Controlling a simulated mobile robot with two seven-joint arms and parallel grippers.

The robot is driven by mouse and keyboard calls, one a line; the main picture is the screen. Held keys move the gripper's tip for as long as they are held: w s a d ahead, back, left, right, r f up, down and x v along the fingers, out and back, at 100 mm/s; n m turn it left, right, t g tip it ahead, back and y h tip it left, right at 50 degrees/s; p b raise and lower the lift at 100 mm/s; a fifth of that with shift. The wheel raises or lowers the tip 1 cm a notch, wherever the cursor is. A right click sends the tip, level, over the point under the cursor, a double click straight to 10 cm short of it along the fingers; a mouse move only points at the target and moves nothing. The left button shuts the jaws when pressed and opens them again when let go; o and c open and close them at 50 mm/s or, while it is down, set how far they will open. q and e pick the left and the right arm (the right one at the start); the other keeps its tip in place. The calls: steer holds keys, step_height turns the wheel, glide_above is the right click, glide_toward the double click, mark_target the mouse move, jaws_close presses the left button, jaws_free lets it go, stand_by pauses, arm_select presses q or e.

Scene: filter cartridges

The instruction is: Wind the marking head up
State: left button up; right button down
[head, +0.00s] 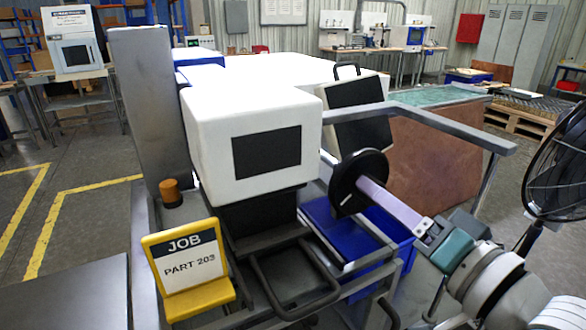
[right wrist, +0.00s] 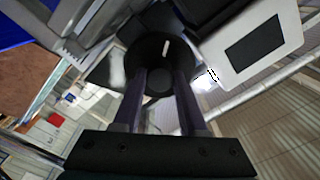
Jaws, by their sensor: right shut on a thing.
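The marking machine's white head housing (head: 205,130) has a dark panel on its front, with a black block (head: 258,214) below it. A black round handwheel (head: 345,190) stands upright at its right side. The wheel also shows in the right wrist view (right wrist: 160,47), with a white mark on its face. My right gripper (head: 372,190) reaches in from the right. Its purple fingers are shut on the handwheel's hub, one finger on each side in the right wrist view (right wrist: 160,88). The contact itself is partly hidden. My left gripper is not in view.
A yellow sign (head: 188,268) reading "JOB PART 203" stands in front of the machine. A grey bar (head: 440,122) runs above my right gripper. A blue bin (head: 335,235) sits below the wheel. A black fan (head: 560,165) stands at the right edge.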

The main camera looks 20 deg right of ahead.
steer(key=n+p, duration=0.1)
steer(key=n, duration=0.4)
steer(key=shift+r+n, duration=0.1)
steer(key=shift+n, duration=0.2)
steer(key=n, duration=0.4)
steer(key=shift+n+p, duration=0.3)
steer(key=shift+p, duration=0.05)
steer(key=n, duration=1)
steer(key=shift+n, duration=0.3)
steer(key=shift+c, duration=2.2)
jaws_free()
